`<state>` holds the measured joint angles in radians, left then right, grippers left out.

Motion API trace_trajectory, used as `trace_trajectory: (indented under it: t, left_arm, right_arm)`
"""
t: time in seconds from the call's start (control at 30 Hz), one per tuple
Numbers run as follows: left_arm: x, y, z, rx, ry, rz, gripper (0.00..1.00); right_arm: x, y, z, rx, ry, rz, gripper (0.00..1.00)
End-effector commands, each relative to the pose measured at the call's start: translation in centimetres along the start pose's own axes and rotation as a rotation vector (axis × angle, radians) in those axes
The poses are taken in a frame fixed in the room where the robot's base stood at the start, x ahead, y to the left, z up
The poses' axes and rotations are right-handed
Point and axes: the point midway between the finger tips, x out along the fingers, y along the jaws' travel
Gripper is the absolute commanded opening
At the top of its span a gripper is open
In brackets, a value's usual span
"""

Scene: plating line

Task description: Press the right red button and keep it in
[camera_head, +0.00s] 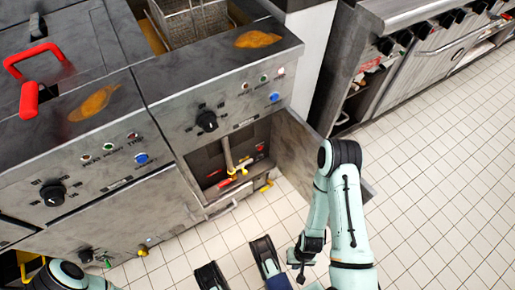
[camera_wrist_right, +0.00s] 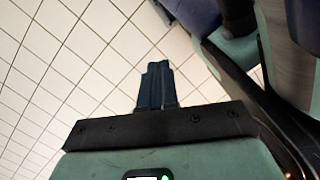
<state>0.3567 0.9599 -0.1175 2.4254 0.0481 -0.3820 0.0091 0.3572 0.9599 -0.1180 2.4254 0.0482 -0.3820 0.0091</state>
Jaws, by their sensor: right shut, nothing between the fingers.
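The right fryer (camera_head: 185,112) has small indicator lights and a blue button (camera_head: 274,96) on its sloped front panel. Its cabinet stands open below, and small red parts (camera_head: 225,182) show inside, near a pipe and a yellow handle (camera_head: 240,168). I cannot tell which red part is the button. My right gripper (camera_head: 301,273) hangs low over the floor, to the right of and apart from the open cabinet. In the right wrist view its fingers (camera_wrist_right: 156,85) are together and empty. My left arm shows at the bottom left, but its gripper is out of view.
The open cabinet door (camera_head: 290,150) juts out between the cabinet and my right arm. The left fryer has a red-handled lid (camera_head: 28,98) and a blue button (camera_head: 141,158). Another counter (camera_head: 400,75) stands at the back right. The tiled floor (camera_head: 450,190) at the right is clear.

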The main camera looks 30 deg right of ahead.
Motion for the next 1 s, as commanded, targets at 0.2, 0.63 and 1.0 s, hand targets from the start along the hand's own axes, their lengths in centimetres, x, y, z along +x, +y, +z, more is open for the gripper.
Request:
trace_trajectory:
  t: [0.2,0.63,1.0]
  left_arm:
    - [-0.7,-0.4,-0.3,0.020,0.010,-0.002,0.43]
    - [-7.2,2.1,-4.2,0.133,0.186,0.058,0.43]
    - [-11.0,8.3,-6.8,0.121,0.349,0.165,0.43]
  right_arm:
    - [0.2,-0.5,-3.1,0.120,0.099,-0.016,0.00]
    - [-4.5,-7.5,-26.0,1.309,0.752,-0.727,0.00]
    - [-9.7,-9.3,-32.8,2.023,0.720,-1.725,0.00]
